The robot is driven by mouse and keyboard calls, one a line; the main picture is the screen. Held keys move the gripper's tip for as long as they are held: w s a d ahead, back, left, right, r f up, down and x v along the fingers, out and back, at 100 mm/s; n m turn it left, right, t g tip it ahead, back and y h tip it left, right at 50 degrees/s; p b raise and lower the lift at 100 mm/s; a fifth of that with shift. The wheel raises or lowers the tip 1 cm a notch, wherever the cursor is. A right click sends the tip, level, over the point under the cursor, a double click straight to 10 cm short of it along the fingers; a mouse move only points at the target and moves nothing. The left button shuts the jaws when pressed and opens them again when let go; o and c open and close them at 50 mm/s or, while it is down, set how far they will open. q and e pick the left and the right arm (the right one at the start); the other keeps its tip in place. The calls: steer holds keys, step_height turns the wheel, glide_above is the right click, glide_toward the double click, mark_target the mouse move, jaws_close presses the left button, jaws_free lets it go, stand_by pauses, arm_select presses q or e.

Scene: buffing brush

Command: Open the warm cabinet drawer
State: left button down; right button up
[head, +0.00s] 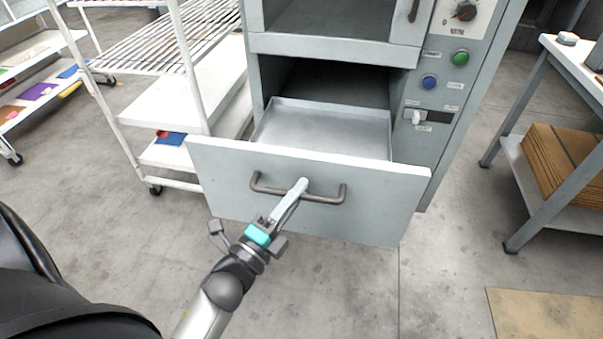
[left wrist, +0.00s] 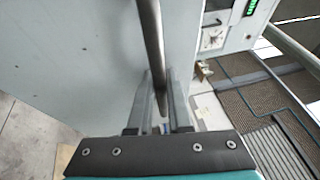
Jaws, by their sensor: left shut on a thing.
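The warm cabinet drawer (head: 225,160) is pulled out from the lower part of the grey cabinet (head: 335,48), and its bare metal tray inside (head: 330,130) shows. A dark bar handle (head: 330,197) runs across its front. My left gripper (head: 301,185) is shut on the handle near its middle. In the left wrist view the handle bar (left wrist: 150,45) passes between the two fingers (left wrist: 160,95), close beside the drawer front (left wrist: 70,50). My right gripper is in neither view.
A white wire rack on wheels (head: 195,85) stands left of the cabinet. A control panel with a green button (head: 460,58) and a blue button (head: 429,82) is on the right. A table with cardboard (head: 560,165) stands far right. Floor in front is clear.

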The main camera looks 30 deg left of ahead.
arm_select(q)
steer(key=shift+s+d, duration=0.1)
steer(key=shift+s, duration=0.35)
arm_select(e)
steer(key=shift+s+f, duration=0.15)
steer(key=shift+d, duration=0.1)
arm_select(q)
steer(key=c, duration=0.8)
jaws_free()
steer(key=shift+c, duration=0.2)
steer(key=p+v, duration=0.1)
steer(key=v, duration=1.4)
steer(key=shift+s, duration=0.15)
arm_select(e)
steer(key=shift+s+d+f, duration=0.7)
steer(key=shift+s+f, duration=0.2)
